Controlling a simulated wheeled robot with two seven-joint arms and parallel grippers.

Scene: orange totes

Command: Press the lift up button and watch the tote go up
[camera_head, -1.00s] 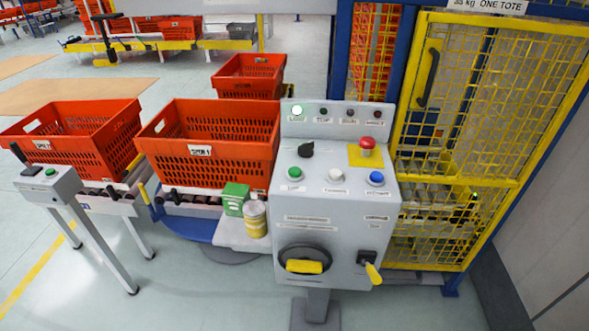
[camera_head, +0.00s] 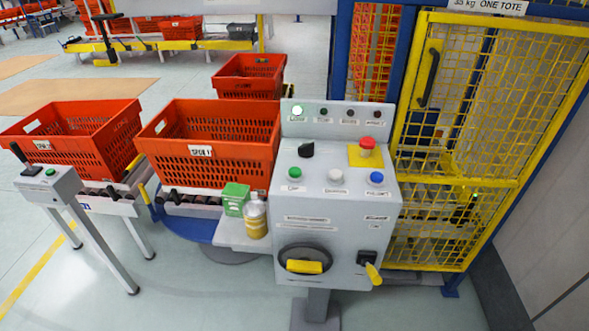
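A grey control console (camera_head: 335,220) stands in the middle of the camera_head view. Its sloped top carries a green button (camera_head: 293,173), a white button (camera_head: 335,175) and a blue button (camera_head: 376,178) in a row, with labels too small to read. Behind them are a black rotary knob (camera_head: 306,150) and a red mushroom button (camera_head: 367,143) on a yellow plate. An orange tote (camera_head: 205,165) sits on rollers left of the console. Neither gripper shows in this view.
A yellow mesh cage (camera_head: 480,130) with rollers inside stands right of the console. More orange totes stand at left (camera_head: 75,145) and behind (camera_head: 248,78). A green box (camera_head: 235,199) and a bottle (camera_head: 255,217) stand on a small shelf beside the console.

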